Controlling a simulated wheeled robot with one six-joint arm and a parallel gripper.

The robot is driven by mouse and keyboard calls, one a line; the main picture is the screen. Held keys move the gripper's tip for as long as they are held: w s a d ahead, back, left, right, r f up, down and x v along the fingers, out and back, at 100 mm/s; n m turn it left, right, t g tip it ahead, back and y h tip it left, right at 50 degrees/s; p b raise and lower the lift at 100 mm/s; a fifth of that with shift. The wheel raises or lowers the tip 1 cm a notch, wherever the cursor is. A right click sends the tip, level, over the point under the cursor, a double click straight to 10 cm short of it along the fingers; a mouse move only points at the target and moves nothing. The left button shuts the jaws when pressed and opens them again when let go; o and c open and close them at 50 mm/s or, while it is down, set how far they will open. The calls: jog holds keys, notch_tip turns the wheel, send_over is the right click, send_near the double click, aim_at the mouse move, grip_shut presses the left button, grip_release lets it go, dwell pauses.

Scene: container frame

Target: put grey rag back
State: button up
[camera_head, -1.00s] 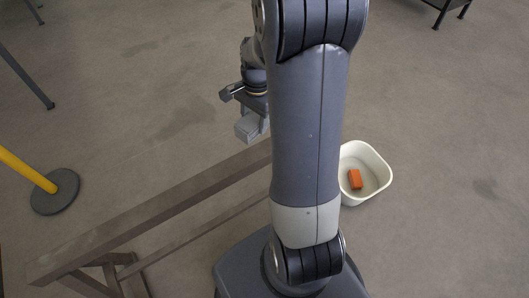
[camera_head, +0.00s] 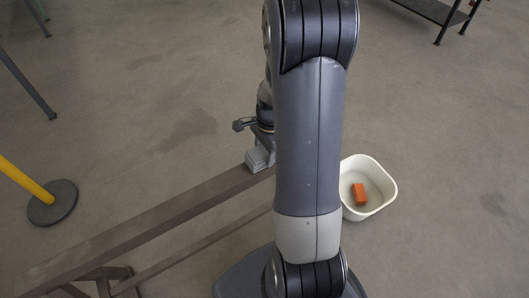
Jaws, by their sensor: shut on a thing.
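My gripper (camera_head: 262,147) is shut on the grey rag (camera_head: 259,159), which shows as a small light grey folded block. The rag is at the far end of a long brown-grey beam (camera_head: 150,220). I cannot tell whether it touches the beam or hangs just above it. My arm hides the right side of the gripper and part of the rag.
The beam runs from lower left to the middle on trestle legs (camera_head: 105,285). A cream tub (camera_head: 385,189) with an orange block (camera_head: 360,194) stands on the floor right of my arm. A yellow post (camera_head: 25,179) stands at left. A dark rack (camera_head: 437,12) is at upper right.

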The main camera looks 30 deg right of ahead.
jog(key=shift+f, duration=0.25)
jog(key=o, duration=1)
notch_tip(320, 180, up, 12)
jog(key=d+p, duration=0.1)
jog(key=p, duration=0.1)
jog(key=shift+d+r, duration=0.2)
jog(key=shift+d, duration=0.05)
